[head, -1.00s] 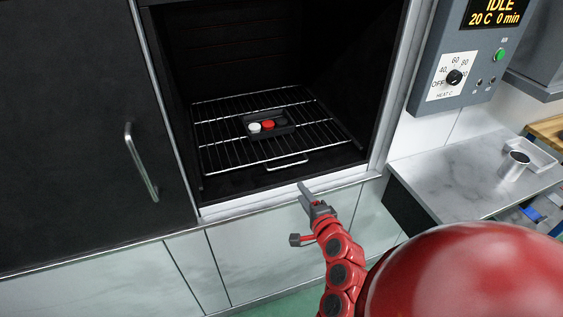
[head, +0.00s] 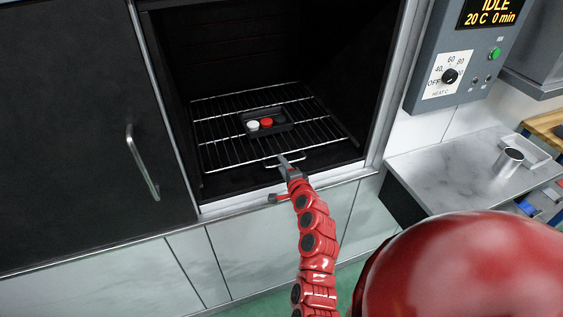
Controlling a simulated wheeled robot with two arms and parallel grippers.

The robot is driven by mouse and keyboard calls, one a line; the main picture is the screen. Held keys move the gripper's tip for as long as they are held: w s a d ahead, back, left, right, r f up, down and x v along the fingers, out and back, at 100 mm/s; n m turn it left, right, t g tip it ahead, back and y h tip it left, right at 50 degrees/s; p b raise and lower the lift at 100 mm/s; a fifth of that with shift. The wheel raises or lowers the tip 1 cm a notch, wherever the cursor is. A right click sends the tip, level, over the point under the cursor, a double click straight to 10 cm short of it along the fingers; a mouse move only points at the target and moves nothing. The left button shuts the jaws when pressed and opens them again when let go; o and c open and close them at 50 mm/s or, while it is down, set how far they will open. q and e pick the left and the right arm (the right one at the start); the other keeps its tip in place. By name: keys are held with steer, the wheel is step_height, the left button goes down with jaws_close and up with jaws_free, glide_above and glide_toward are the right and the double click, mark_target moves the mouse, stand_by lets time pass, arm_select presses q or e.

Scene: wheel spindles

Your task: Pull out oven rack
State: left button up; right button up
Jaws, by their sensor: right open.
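The oven rack (head: 228,145) is a silver wire grid lying inside the dark open oven. A wire loop handle (head: 298,165) sticks out at its front edge. On the rack sits a small dark tray (head: 284,127) holding a white and a red round piece. My right gripper (head: 284,161) is open at the rack's front, with its fingertips at the loop handle. My left gripper is not in view.
The oven's metal sill (head: 240,203) runs below the gripper. A dark door with a silver handle (head: 143,162) is at left. A control box (head: 462,60) reading IDLE hangs at right, above a marble counter (head: 450,168) with a metal cup (head: 510,161).

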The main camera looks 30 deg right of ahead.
steer(key=shift+w+d+f, duration=0.15)
steer(key=shift+w+f, duration=0.1)
steer(key=shift+w, duration=0.3)
jaws_close()
stand_by(1.2)
